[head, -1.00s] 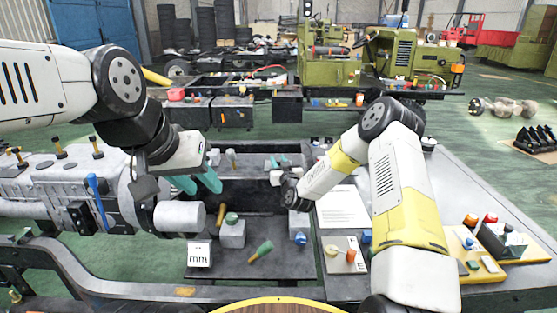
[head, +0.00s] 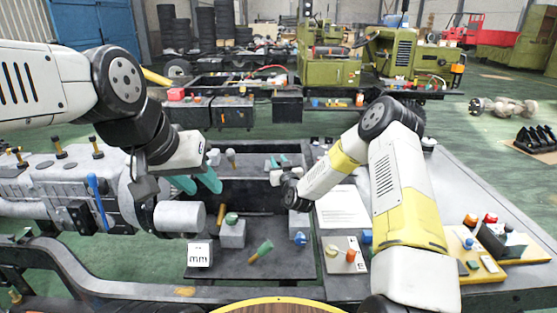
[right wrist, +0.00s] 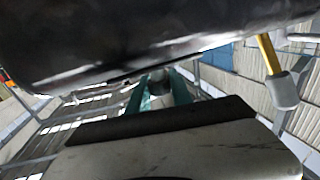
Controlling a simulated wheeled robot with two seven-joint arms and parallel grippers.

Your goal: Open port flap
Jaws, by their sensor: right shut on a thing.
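My right gripper (right wrist: 158,86) shows its two teal fingers in the right wrist view, closed on a small dark part between their tips. I cannot tell whether that part is the port flap, and I cannot pick the flap out clearly elsewhere. A large dark surface (right wrist: 130,40) fills the top of that view, close to the fingers. In the head view, the right arm reaches in over the chassis and its teal fingertips (head: 277,161) show just past the wrist. My left gripper (head: 197,184) is open and empty, its teal fingers apart above the grey cylinder end (head: 179,217).
A dark chassis frame (head: 145,280) holds a grey engine (head: 55,185) on the left. A side bench (head: 430,180) with a button panel (head: 475,250) stands at right.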

